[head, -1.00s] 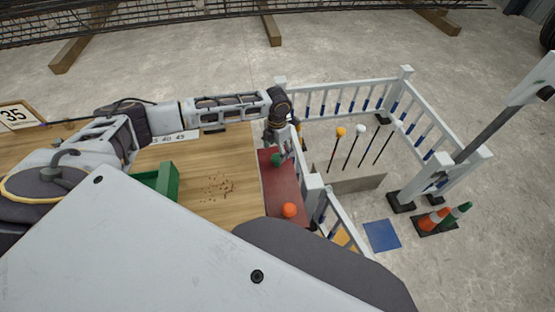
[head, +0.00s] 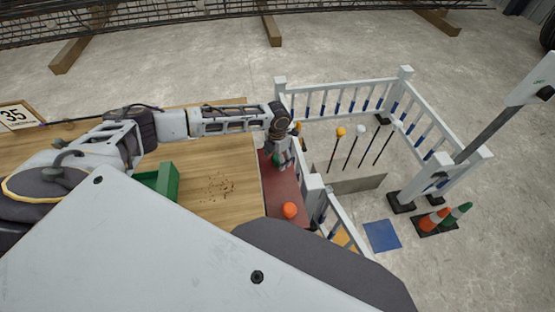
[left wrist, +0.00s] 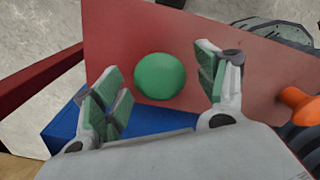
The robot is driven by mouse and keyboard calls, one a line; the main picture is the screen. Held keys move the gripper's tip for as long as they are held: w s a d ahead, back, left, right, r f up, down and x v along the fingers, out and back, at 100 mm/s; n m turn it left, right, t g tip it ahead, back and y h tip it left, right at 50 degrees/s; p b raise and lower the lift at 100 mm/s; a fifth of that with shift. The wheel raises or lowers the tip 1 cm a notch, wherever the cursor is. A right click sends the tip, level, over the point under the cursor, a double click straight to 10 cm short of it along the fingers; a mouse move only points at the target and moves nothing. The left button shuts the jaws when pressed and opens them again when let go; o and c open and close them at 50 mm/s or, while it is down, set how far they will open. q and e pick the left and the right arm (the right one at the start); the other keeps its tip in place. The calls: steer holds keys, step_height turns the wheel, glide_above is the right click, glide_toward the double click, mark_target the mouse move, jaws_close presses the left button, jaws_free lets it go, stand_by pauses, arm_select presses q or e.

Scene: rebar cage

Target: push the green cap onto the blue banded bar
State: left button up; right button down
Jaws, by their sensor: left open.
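The green cap (head: 279,159) is a round green ball on the red mat at the table's right end. In the left wrist view the green cap (left wrist: 160,76) sits between the two spread fingers of my left gripper (left wrist: 165,90), with gaps on both sides. In the head view my left gripper (head: 279,150) is over the cap and partly hides it. Several thin upright bars stand in a concrete block (head: 350,180) beyond the railing. I cannot tell band colours here. My right gripper is out of view.
An orange cap (head: 289,210) lies on the red mat (head: 284,190) nearer me. A white railing (head: 313,190) stands between table and bars. A green bin (head: 160,180) is on the table. Cones (head: 436,220) and a blue floor square (head: 382,235) are at right.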

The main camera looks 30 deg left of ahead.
arm_select(q)
steer(key=shift+f, duration=0.55)
steer(key=c, duration=0.9)
